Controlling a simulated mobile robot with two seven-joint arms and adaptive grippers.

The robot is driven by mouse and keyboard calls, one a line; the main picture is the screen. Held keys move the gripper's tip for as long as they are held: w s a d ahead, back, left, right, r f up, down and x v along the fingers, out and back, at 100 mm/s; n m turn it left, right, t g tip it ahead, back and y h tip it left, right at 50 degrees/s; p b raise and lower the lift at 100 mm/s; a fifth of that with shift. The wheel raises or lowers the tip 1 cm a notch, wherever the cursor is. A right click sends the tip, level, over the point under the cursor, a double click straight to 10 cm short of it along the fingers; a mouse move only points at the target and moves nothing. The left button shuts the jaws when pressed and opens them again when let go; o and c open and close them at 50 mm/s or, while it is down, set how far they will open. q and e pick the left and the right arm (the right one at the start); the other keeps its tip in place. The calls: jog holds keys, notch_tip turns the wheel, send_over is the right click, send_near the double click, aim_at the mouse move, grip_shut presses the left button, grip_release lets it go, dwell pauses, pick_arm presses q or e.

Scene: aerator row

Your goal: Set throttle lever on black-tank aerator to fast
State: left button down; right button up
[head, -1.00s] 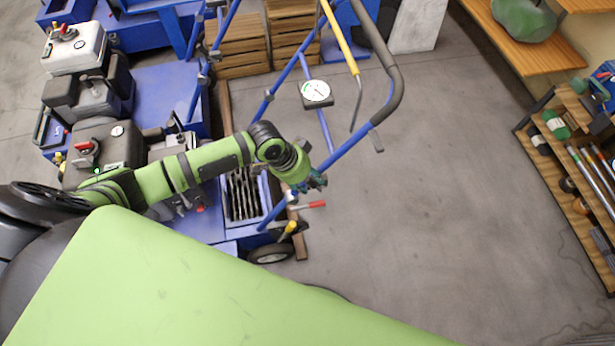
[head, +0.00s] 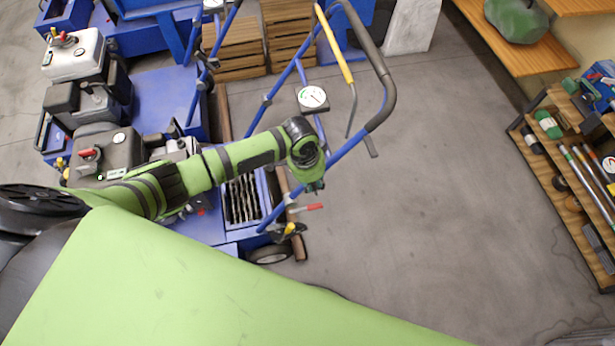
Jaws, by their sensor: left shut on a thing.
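The near aerator has a black tank (head: 118,150) with a red-topped part on it at the left. Its blue handlebar (head: 350,143) rises to the upper right. A round white dial (head: 313,98) with a green mark sits on the handlebar; its small marks are hard to read. A yellow-gripped lever (head: 335,48) is higher up. A red-tipped lever (head: 312,207) sticks out lower down, above a yellow knob (head: 291,228). My left gripper (head: 315,187) is beside the lower handlebar, just above the red-tipped lever. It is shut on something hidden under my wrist. My right gripper is out of view.
A white-tank aerator (head: 75,55) stands behind at upper left. Wooden crates (head: 235,45) are at the back. A wooden shelf (head: 560,185) with tools is at the right. The grey floor (head: 440,190) between is clear.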

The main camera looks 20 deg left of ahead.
pick_arm(q)
jog(key=shift+w+d+g+y, duration=0.35)
jog(key=shift+d+g+y, duration=0.05)
jog(key=shift+d+y, duration=0.2)
jog(key=shift+w+d+f+g+y+b, duration=0.1)
jog(key=shift+w+d+g+y+b, duration=0.1)
jog(key=shift+d+g+y+b, duration=0.25)
jog(key=shift+w+d+g+y+b, duration=0.15)
jog(key=shift+w+g+y+b, duration=0.1)
jog(key=shift+y, duration=0.4)
jog(key=c, duration=1.2)
grip_release()
jog(key=shift+o, duration=0.2)
jog(key=v, duration=1.2)
